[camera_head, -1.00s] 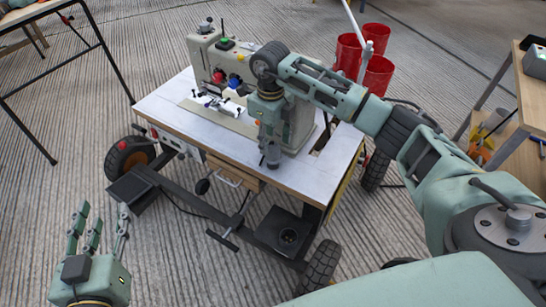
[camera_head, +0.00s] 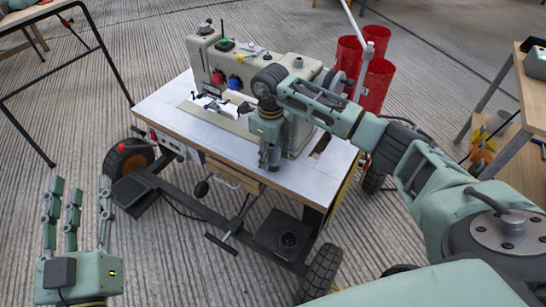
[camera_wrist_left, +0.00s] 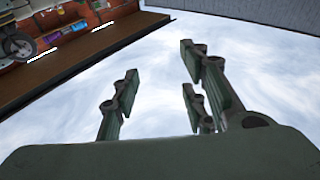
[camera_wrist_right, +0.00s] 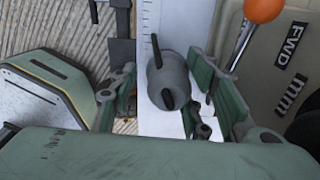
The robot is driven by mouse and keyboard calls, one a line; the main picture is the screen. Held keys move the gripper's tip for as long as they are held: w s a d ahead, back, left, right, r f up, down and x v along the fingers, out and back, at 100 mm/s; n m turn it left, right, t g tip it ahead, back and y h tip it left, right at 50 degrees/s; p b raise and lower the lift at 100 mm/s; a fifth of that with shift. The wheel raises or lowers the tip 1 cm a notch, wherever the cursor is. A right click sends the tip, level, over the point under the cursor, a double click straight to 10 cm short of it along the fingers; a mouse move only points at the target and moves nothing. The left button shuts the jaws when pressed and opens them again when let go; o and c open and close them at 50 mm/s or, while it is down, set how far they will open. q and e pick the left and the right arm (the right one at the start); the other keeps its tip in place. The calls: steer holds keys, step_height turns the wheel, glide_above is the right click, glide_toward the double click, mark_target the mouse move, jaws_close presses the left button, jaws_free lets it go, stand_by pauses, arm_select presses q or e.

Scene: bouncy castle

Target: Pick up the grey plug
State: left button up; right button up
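The grey plug (camera_wrist_right: 170,82), a cylinder with dark prongs, stands between the fingers of my right gripper (camera_wrist_right: 160,62) in the right wrist view. A gap shows between the plug and the left finger. The right fingers are close beside it; whether they touch it I cannot tell. In the head view my right gripper (camera_head: 270,157) points down over the white sewing table top (camera_head: 175,112); the plug is not clearly distinguishable there. My left gripper (camera_head: 77,205) is open and empty at the lower left, fingers up; its spread fingers also show in the left wrist view (camera_wrist_left: 160,85).
A beige sewing machine (camera_head: 215,60) stands on the table right behind my right gripper. An orange-knobbed lever (camera_wrist_right: 262,8) is close to the right fingers. Red bins (camera_head: 375,80) stand behind. A wooden workbench (camera_head: 525,95) is at the right.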

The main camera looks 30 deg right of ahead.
jaws_close()
steer(key=shift+r, duration=0.1)
stand_by(0.3)
